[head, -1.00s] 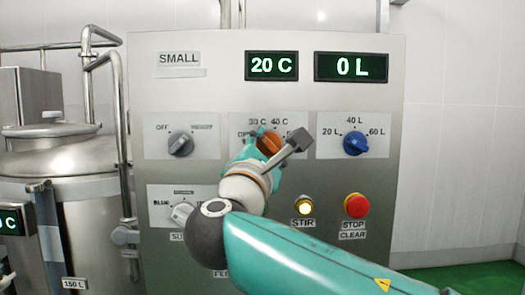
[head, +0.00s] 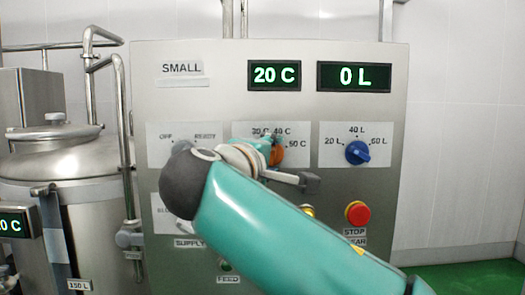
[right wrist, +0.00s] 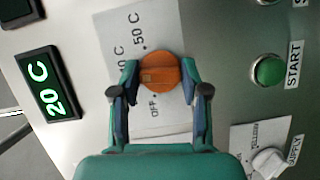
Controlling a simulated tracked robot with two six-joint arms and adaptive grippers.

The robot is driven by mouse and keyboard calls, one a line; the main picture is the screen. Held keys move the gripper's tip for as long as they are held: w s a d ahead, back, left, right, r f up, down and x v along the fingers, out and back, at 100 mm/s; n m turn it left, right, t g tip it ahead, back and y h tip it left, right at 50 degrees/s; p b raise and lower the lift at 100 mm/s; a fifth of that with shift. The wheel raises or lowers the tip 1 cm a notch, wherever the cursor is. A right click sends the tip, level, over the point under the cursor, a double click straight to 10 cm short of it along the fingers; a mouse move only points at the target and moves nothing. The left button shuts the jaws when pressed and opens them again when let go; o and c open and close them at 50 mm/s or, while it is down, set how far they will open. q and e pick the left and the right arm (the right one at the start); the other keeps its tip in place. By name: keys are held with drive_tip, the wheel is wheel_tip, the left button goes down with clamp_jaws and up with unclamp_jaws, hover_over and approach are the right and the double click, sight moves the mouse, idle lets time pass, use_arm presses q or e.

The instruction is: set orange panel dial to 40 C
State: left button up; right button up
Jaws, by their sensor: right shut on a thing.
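The orange dial (head: 277,155) is on a pale label plate on the steel panel, partly hidden by my right gripper (head: 270,145). The plate reads 30 C, 40 C and 50 C. In the right wrist view the orange dial (right wrist: 159,72) sits between the fingers of my right gripper (right wrist: 158,78), which is shut on it. I cannot tell exactly where the dial points. The panel's temperature display (head: 274,75) reads 20 C, and it also shows in the right wrist view (right wrist: 50,84). My left gripper is not in view.
A blue dial (head: 357,152) is right of the orange one, with a red stop button (head: 357,215) below. The second display (head: 354,76) reads 0 L. The right wrist view shows a green START button (right wrist: 269,70). A steel tank (head: 55,150) stands left.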

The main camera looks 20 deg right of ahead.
drive_tip(key=shift+d+r+m+g+y+p, duration=0.2)
drive_tip(key=shift+m+g+y+p, duration=0.15)
drive_tip(key=shift+m, duration=0.75)
drive_tip(key=shift+f, duration=0.1)
drive_tip(key=o, duration=0.8)
drive_tip(key=shift+o, duration=1.2)
drive_tip(key=shift+w+f, duration=0.1)
drive_tip(key=shift+o, duration=0.2)
drive_tip(key=shift+w+f, duration=0.1)
drive_tip(key=shift+w, duration=0.05)
drive_tip(key=v, duration=1.2)
